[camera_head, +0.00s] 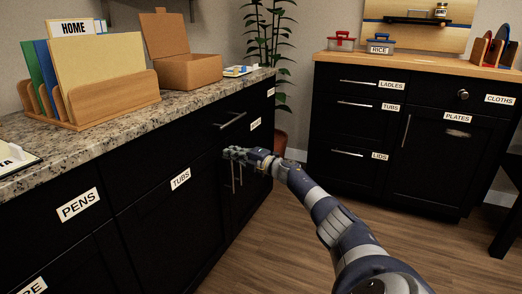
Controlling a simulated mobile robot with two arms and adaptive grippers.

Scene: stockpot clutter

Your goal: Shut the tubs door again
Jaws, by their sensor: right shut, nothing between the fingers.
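The TUBS door (170,225) is a black panel with a white TUBS label, low in the left counter's front. It looks about flush with the fronts around it; a small gap cannot be ruled out. My right gripper (236,154) is shut and empty at the door's far upper edge, in front of the upright bar handles (234,180). Whether it touches the door cannot be told. The gripper and its arm hide part of the door edge and handles. My left gripper is out of view.
A drawer marked TUBS (358,104) is in the right cabinet. The granite counter (110,145) holds a file rack (115,103) and an open cardboard box (190,72). A plant (270,45) stands in the corner. The wooden floor (280,235) is clear between the cabinets.

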